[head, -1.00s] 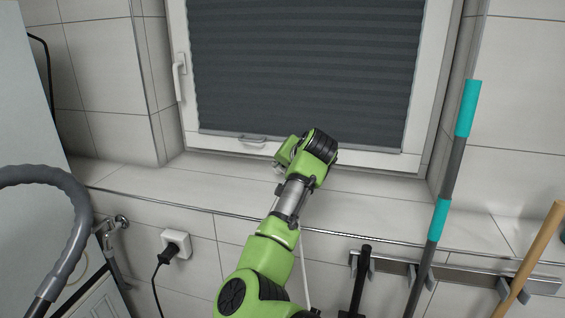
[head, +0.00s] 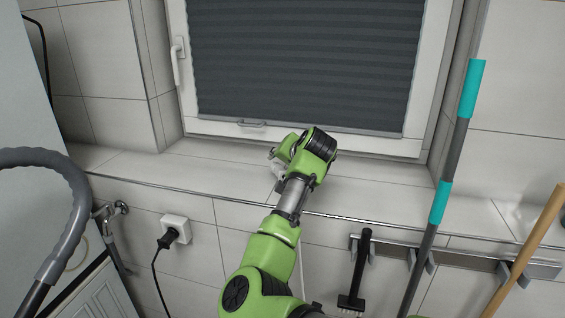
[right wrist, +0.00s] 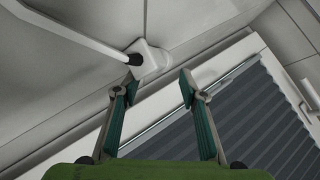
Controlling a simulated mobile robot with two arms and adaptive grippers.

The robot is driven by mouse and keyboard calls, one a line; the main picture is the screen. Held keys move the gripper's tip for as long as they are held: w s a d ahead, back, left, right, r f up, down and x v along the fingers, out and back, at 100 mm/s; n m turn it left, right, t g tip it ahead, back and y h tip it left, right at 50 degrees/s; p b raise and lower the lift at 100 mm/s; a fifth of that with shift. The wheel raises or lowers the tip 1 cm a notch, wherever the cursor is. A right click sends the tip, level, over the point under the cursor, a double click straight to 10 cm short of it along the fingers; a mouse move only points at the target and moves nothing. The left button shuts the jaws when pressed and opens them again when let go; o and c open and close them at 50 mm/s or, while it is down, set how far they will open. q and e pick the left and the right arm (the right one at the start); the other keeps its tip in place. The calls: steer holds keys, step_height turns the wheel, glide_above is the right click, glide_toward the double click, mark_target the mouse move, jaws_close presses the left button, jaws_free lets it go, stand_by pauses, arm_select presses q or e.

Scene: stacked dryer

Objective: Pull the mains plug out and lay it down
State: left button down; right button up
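The black mains plug (head: 167,239) sits in the white wall socket (head: 179,226) below the window ledge, at the lower left of the head view. Its black cable hangs down from it. My right gripper (head: 276,158) is above the ledge, up and to the right of the socket and well apart from it. In the head view its fingers are partly hidden by the wrist. In the right wrist view the gripper (right wrist: 158,81) is open, with nothing between its fingertips. My left gripper is not in view.
A grey hose (head: 72,205) and a tap (head: 112,211) are left of the socket. A tool rail (head: 468,259) with a black-handled tool, a teal-and-grey pole (head: 440,203) and a wooden handle is at right. The window blind (head: 300,65) is behind the ledge.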

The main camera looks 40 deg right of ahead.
steer(key=v, duration=1.2)
stand_by(0.6)
